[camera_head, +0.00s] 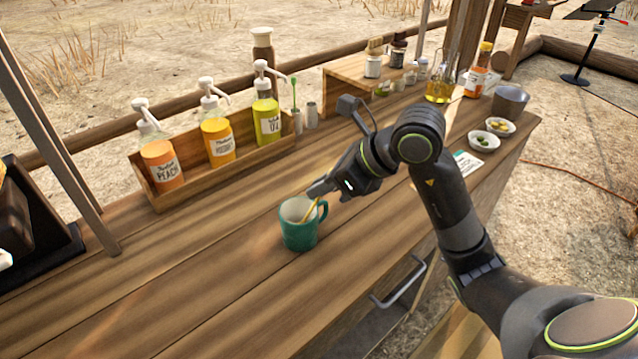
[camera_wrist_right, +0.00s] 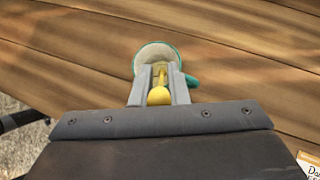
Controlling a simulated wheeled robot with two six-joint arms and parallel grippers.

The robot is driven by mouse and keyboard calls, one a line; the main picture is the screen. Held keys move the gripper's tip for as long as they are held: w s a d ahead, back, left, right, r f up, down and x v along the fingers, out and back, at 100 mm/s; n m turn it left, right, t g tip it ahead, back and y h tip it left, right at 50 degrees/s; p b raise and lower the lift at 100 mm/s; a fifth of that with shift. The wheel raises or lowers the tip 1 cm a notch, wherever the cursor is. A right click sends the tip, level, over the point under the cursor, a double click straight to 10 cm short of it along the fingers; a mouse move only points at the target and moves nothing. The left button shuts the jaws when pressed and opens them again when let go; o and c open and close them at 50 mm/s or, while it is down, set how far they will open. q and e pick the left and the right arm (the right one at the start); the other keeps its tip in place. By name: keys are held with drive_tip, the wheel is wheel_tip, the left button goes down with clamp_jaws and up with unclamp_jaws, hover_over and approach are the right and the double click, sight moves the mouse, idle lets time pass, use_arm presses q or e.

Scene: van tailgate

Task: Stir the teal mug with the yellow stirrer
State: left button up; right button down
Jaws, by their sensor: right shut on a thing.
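The teal mug (camera_head: 299,228) stands upright on the wooden counter, with its handle to the right in the head view. Its teal rim also shows in the right wrist view (camera_wrist_right: 138,66), beyond my fingertips. The yellow stirrer (camera_head: 310,211) leans in the mug with its lower end inside. My right gripper (camera_head: 318,190) is shut on the stirrer, just above the mug's right side. In the right wrist view the stirrer's round yellow end (camera_wrist_right: 159,96) sits between the fingers. The stirrer's tip inside the mug is hard to make out. My left gripper is not in view.
A wooden box (camera_head: 160,201) with orange, yellow and green pump bottles stands behind the mug. A low wooden shelf (camera_head: 340,82) with jars, small white bowls (camera_head: 484,141) and a dark cup (camera_head: 509,103) are at the right. Counter left of and in front of the mug is clear.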

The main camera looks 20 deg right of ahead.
drive_tip(key=shift+s+d+r+p, duration=0.2)
drive_tip(key=shift+r+p, duration=0.25)
drive_tip(key=shift+r, duration=0.25)
drive_tip(key=shift+s+d+r+p, duration=0.15)
drive_tip(key=shift+d+r+p, duration=0.1)
drive_tip(key=shift+r+p, duration=0.35)
drive_tip(key=shift+s+d+r+p, duration=0.2)
drive_tip(key=shift+r+p, duration=0.15)
drive_tip(key=shift+r, duration=0.45)
drive_tip(key=shift+s+d+r+p, duration=0.1)
drive_tip(key=shift+d+r+p, duration=0.05)
drive_tip(key=shift+r+p, duration=0.25)
drive_tip(key=shift+s+d+r+p, duration=0.1)
drive_tip(key=shift+r+p, duration=0.2)
drive_tip(key=shift+r, duration=0.2)
drive_tip(key=shift+s+d+r, duration=0.15)
drive_tip(key=shift+r, duration=0.15)
